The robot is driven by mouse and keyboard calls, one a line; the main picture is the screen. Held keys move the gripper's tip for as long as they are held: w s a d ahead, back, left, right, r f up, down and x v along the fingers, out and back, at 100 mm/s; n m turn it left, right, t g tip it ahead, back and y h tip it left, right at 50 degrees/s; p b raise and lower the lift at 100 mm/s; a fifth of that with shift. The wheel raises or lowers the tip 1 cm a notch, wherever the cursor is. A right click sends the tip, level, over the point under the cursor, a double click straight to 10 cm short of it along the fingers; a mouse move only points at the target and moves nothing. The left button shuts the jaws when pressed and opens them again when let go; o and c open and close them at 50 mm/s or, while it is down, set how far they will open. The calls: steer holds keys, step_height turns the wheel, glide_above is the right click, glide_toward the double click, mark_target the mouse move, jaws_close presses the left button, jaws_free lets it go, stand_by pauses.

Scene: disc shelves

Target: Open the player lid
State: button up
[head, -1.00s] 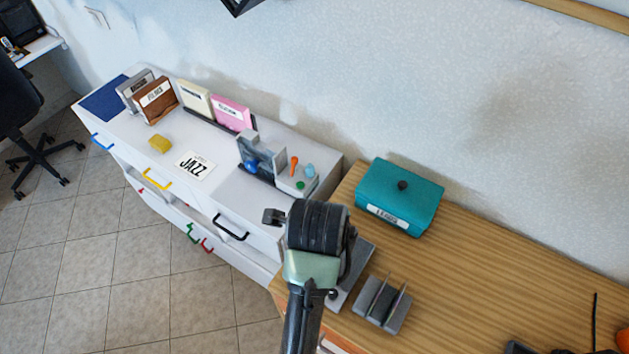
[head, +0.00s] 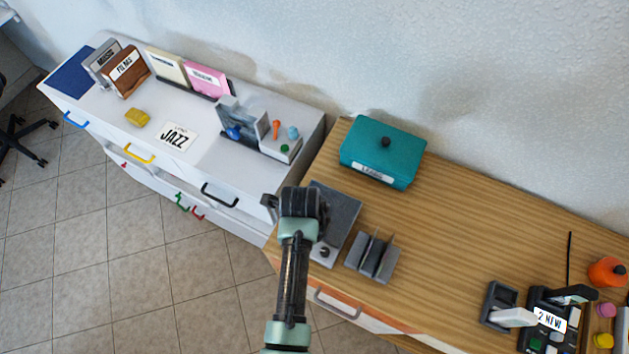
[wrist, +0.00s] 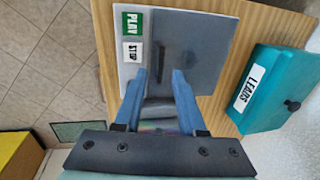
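The player (head: 342,213) sits at the left end of the wooden counter in the head view, with a flat dark grey lid that looks shut. In the wrist view the lid (wrist: 205,45) fills the top middle. A white strip with a green PLAY button (wrist: 132,23) and a white STOP button (wrist: 132,52) runs along its left side. My gripper (wrist: 160,78) is open, its two blue fingers apart over the lid's near part. A dark band shows between the fingers; I cannot tell if they touch anything. In the head view my wrist hides the fingers and part of the player.
A teal LEADS box (head: 382,155) stands behind the player. A grey slotted rack (head: 372,258) is close on the right. A phone-like device (head: 550,320) is farther right. A white cabinet (head: 230,165) with disc sleeves adjoins on the left. The middle counter is clear.

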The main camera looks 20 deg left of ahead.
steer(key=shift+w+f, duration=0.2)
steer(key=shift+f, duration=0.6)
jaws_close()
stand_by(1.0)
